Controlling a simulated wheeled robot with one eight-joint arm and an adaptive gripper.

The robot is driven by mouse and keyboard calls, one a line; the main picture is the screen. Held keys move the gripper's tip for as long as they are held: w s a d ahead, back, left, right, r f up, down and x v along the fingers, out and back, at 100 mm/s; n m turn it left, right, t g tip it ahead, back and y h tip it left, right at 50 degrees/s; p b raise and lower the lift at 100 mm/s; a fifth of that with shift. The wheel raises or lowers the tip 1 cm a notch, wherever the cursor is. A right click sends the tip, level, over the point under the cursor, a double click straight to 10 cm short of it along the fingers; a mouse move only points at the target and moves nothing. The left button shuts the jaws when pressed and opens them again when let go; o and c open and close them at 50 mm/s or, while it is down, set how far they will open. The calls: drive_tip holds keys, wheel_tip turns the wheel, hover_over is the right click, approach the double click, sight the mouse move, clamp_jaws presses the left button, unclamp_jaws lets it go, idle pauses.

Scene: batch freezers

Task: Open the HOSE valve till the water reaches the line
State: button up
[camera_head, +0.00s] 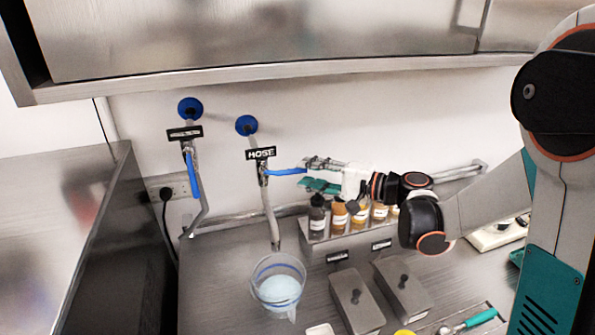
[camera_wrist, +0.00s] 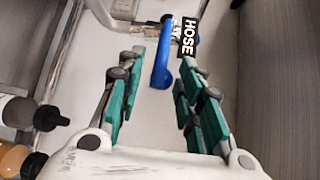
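The HOSE valve carries a black HOSE label (camera_head: 261,153). Its blue handle (camera_head: 287,171) points sideways to the right, towards my gripper (camera_head: 315,172). In the wrist view the blue handle (camera_wrist: 162,62) shows between the green finger pads, with gaps on both sides. My gripper (camera_wrist: 160,85) is open there and not closed on the handle. The valve's metal spout (camera_head: 269,220) hangs down over a clear jug (camera_head: 259,276). Pale blue water (camera_head: 281,290) is in the jug, its surface below a blue line around the upper wall. I cannot make out a stream.
A second valve's blue handle (camera_head: 194,175) hangs down at the left. Several bottles (camera_head: 317,215) stand in a metal rack below my gripper. Two lidded metal containers (camera_head: 357,301) sit right of the jug. A steel cabinet (camera_head: 250,40) overhangs the wall above.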

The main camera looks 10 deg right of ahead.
sight(301, 172)
drive_tip(key=shift+x, duration=2.05)
drive_tip(key=shift+c, duration=0.3)
clamp_jaws()
